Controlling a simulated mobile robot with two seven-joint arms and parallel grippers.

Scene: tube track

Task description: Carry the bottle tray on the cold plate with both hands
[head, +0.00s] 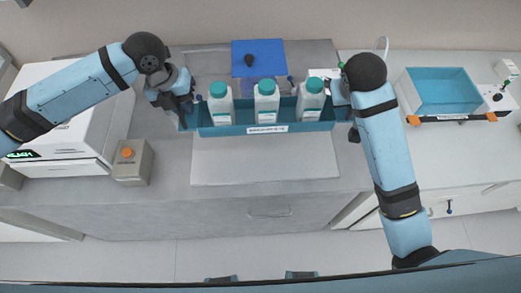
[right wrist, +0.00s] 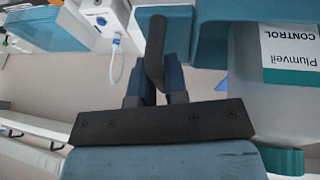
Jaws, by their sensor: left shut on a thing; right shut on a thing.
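The bottle tray (head: 231,130) is a long teal tray with a white label on its front. Three white bottles with teal caps stand upright in it: a left bottle (head: 220,106), a middle bottle (head: 266,105) and a right bottle (head: 310,104). My left gripper (head: 181,106) is shut on the tray's left end. My right gripper (head: 345,106) is shut on its right end, and it also shows in the right wrist view (right wrist: 154,88) beside a labelled bottle (right wrist: 285,75). A flat blue square (head: 270,50) lies behind the tray; I cannot tell if it is the cold plate.
A white machine (head: 70,120) and a box with an orange button (head: 131,163) stand left. A teal open bin (head: 441,91) is at the right. A pale grey panel (head: 264,166) in front of the tray is clear. Small items stand behind the tray.

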